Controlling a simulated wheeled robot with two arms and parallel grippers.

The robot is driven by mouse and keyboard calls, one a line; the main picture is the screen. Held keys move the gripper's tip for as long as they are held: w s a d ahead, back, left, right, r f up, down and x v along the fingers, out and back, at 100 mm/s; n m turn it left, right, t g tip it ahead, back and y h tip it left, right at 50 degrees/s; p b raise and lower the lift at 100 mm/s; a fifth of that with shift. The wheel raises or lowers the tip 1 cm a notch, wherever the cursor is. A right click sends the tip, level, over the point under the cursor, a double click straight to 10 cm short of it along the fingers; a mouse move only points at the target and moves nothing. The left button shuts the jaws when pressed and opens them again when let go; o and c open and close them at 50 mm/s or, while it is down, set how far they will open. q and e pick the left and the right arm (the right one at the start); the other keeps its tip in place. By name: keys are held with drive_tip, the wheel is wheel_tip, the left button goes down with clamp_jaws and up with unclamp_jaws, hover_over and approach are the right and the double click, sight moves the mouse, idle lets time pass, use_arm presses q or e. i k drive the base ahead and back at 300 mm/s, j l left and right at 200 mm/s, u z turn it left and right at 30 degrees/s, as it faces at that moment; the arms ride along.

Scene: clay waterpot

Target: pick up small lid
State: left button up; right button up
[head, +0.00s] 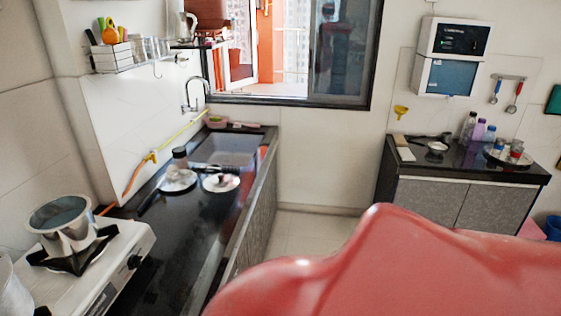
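A small round pale lid (221,183) with a dark knob lies on the black counter (190,235) at the left, in front of the sink. Beside it to the left is a pale plate-like thing (178,182), with a dark-topped jar (180,157) at its back edge. I cannot tell whether this plate-like thing is also a lid. Neither of my grippers shows in the head view.
A large smooth red shape (400,270) fills the lower right close to the camera; I cannot tell what it is. A stove (140,240) with a metal pot (62,222) stands at the left. A second counter (470,178) with bottles stands at right.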

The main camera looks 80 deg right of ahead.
sight(220, 181)
drive_tip(key=z, duration=1.95)
